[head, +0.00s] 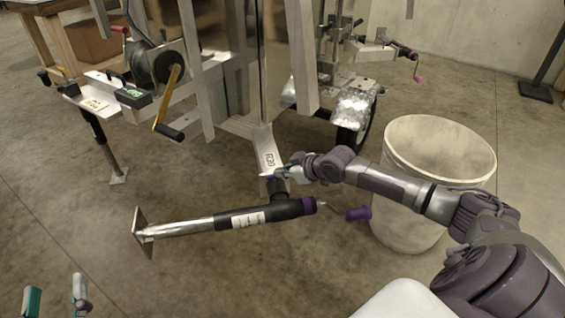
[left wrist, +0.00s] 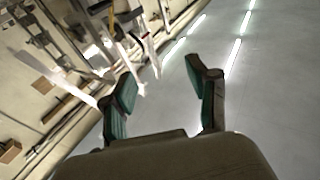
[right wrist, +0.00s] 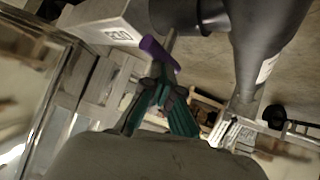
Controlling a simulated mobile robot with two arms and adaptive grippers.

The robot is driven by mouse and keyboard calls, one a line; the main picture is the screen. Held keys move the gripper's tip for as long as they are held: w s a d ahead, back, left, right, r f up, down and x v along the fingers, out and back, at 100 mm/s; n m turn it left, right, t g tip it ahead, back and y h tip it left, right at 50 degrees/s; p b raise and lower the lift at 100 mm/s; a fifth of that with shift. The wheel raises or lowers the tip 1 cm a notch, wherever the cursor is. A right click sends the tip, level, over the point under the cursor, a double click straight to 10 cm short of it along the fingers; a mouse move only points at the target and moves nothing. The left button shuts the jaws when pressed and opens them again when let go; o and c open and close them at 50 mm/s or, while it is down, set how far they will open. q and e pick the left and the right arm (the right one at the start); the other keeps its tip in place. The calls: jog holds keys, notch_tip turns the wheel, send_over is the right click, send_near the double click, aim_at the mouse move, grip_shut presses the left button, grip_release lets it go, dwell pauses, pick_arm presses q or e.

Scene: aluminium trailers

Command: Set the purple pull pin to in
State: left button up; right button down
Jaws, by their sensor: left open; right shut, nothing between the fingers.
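The purple pull pin (right wrist: 158,52) shows in the right wrist view as a purple bar just ahead of my right fingertips. In the head view a bit of it (head: 268,176) shows at the jack's mount. My right gripper (head: 287,174) is shut and empty beside it; in the right wrist view its closed fingertips (right wrist: 159,72) are at or very near the pin, and I cannot tell if they touch. The jack (head: 205,228) lies swung nearly horizontal below the trailer tongue. My left gripper (head: 55,298) is open and empty at the lower left, far from the pin.
A purple crank handle (head: 358,213) sticks out of the jack's right end. A white bin (head: 440,150) stands at the right, close to my right arm. A winch with a yellow crank (head: 174,85) is on the neighbouring trailer. The floor at the lower middle is clear.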

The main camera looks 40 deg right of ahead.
jog(key=shift+s+f, duration=0.15)
jog(key=shift+f, duration=0.25)
jog(key=shift+a, duration=0.1)
jog(key=shift+r+p, duration=0.5)
jog(key=shift+p, duration=0.25)
pick_arm(q)
jog(key=s+a+f+g+y+p, duration=0.2)
jog(key=s+f+g, duration=0.1)
jog(key=f+g, duration=0.55)
pick_arm(e)
jog(key=shift+r, duration=0.8)
jog(key=shift+s+r+p, duration=0.1)
jog(key=shift+r+p, duration=0.3)
jog(key=shift+r, duration=0.25)
pick_arm(q)
jog(key=s+a+f+g+y+p, duration=0.2)
jog(key=s+a+f+g+p, duration=0.2)
jog(key=s, duration=0.9)
jog(key=shift+f+n+g+y, duration=0.35)
jog(key=shift+f+g, duration=1.4)
jog(key=shift+f, duration=1.05)
pick_arm(e)
jog(key=v, duration=1)
jog(key=shift+r, duration=0.45)
